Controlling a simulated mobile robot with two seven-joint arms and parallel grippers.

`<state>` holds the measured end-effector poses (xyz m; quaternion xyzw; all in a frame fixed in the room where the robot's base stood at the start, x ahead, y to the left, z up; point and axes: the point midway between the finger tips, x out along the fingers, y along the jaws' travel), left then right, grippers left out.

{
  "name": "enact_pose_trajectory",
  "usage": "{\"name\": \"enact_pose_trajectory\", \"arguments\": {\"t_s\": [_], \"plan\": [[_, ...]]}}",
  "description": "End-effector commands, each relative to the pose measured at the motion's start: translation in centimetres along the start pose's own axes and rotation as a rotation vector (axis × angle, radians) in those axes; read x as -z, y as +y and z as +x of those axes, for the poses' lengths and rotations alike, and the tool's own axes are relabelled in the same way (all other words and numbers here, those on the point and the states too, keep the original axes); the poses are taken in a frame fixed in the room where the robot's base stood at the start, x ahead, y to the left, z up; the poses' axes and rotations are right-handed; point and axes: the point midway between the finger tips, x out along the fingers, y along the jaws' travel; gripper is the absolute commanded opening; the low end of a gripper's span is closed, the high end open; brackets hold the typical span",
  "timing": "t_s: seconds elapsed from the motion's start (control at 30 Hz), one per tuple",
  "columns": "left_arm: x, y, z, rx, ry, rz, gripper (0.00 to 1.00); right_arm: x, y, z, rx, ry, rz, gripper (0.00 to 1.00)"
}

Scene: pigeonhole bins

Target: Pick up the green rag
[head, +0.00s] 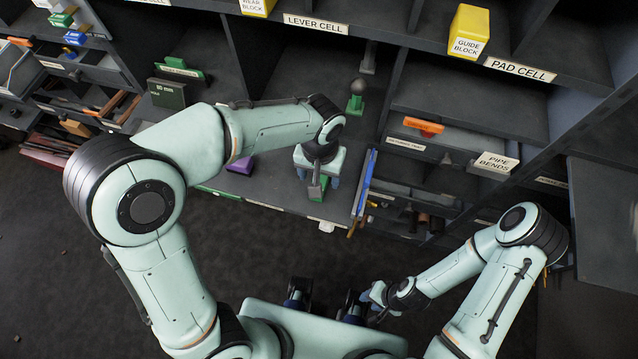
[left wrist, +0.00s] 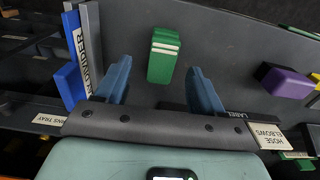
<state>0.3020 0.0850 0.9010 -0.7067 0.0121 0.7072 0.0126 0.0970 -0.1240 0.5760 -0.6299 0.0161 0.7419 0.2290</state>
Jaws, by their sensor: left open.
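A small green piece with pale stripes, which I take for the green rag (left wrist: 163,55), lies on the dark shelf. In the left wrist view it sits between and slightly beyond the fingertips, with a gap on both sides. In the head view the green rag (head: 317,195) shows partly below my left gripper (head: 318,180), which hides some of it. My left gripper is open and empty; its two blue fingers also show in the left wrist view (left wrist: 160,66). My right gripper (head: 374,297) is low near my base, away from the shelf; its jaw opening is unclear.
A blue divider (left wrist: 70,75) stands left of the left fingers. A purple block (left wrist: 287,82) lies to the right. In the head view a green-based knob (head: 356,98) stands behind the gripper.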

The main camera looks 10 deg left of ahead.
Motion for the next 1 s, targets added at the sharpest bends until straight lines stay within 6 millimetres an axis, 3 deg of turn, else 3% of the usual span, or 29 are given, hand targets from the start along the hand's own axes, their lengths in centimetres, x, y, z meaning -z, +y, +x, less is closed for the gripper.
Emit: {"name": "enact_pose_trajectory", "arguments": {"t_s": [0.4, 0.67, 0.77, 0.83, 0.87, 1.0], "plan": [[0.3, -0.3, 5.0, 0.000, -0.001, 0.001, 0.68, 0.0, 0.1, 0.4, 0.000, -0.001, 0.000, 0.36], [0.3, -0.3, 5.3, -0.001, 0.000, 0.000, 0.68, 0.0, 0.1, 0.4, 0.000, -0.001, 0.000, 0.36], [0.3, -0.3, 5.3, -0.001, 0.000, 0.000, 0.42, 0.0, 0.1, 0.4, 0.000, -0.001, 0.000, 0.36], [0.3, -0.3, 5.3, -0.001, 0.000, 0.000, 0.19, 0.0, 0.1, 0.4, 0.000, -0.001, 0.000, 0.36], [0.3, -0.3, 5.3, -0.001, 0.000, 0.000, 0.14, 0.0, 0.1, 0.4, 0.000, -0.001, 0.000, 0.36], [0.3, -0.3, 5.2, -0.001, 0.000, 0.000, 0.13, 0.0, 0.1, 0.4, 0.000, -0.001, 0.000, 0.36]]}}
